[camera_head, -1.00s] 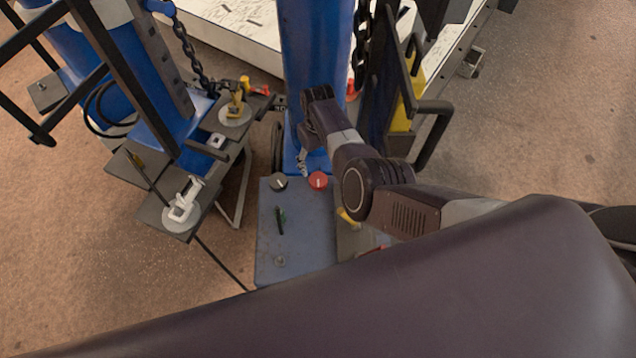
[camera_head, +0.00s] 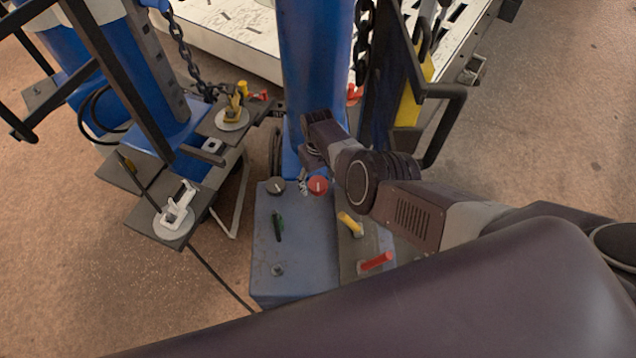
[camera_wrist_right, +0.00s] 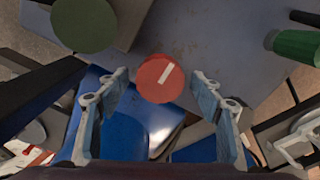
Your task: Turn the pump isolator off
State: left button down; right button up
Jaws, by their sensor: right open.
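A round red knob (camera_head: 318,186) with a white line sits at the back right of the blue box top; I take it for the pump isolator. The line runs roughly front to back in the head view and slants in the right wrist view, where the red knob (camera_wrist_right: 160,79) shows whole. My right gripper (camera_wrist_right: 160,86) is open, with its two fingers either side of the knob in that view, apart from it. In the head view my right gripper (camera_head: 304,183) is small and partly hidden, just left of the knob. My left gripper is not in view.
A dark round knob (camera_head: 275,186) sits left of the red one, with a green handle (camera_head: 278,228) in front. Yellow (camera_head: 350,224) and red (camera_head: 376,261) handles stand to the right. A blue column (camera_head: 315,70) rises behind. A side bench (camera_head: 145,218) stands left.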

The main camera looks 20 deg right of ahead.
jog(key=shift+c, duration=0.3)
jog(key=c, duration=1.1)
jog(key=shift+n, duration=0.4)
jog(key=n, duration=1.7)
